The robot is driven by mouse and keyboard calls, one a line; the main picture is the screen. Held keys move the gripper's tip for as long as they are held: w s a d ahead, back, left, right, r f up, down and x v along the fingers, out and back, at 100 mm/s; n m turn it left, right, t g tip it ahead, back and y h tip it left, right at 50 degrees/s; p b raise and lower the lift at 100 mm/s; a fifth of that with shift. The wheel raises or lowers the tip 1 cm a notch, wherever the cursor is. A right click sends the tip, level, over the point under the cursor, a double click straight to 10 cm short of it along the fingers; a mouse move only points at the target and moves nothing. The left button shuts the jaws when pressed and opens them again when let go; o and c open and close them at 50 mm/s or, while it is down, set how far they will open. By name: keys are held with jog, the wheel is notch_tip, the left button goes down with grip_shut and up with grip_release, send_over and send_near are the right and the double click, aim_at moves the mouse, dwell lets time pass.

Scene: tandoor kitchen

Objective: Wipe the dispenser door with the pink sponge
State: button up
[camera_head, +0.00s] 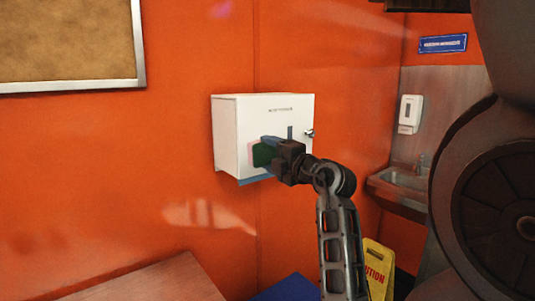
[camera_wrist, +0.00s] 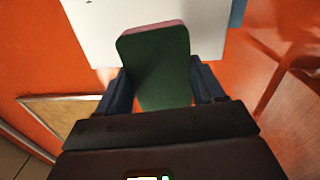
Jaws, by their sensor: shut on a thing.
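The white dispenser box (camera_head: 229,116) hangs on the orange wall, its door facing out with a small dark knob at the right edge. My gripper (camera_head: 266,153) is in front of the door, shut on the sponge. The sponge shows a pink edge (camera_head: 251,154) toward the door and a dark green side toward me. In the wrist view the sponge (camera_wrist: 158,62) stands between the two fingers, with the white dispenser (camera_wrist: 100,30) behind it. I cannot tell whether the sponge touches the door; the gripper hides part of the door's lower middle.
A cork board (camera_head: 65,40) hangs at upper left. A soap dispenser (camera_head: 410,114) and metal sink (camera_head: 402,185) are at right. A yellow caution sign (camera_head: 377,268) stands below. A brown tabletop (camera_head: 150,283) and a blue surface (camera_head: 288,289) lie at the bottom.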

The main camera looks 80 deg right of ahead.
jog(key=shift+v, duration=1.5)
jog(key=shift+r, duration=0.15)
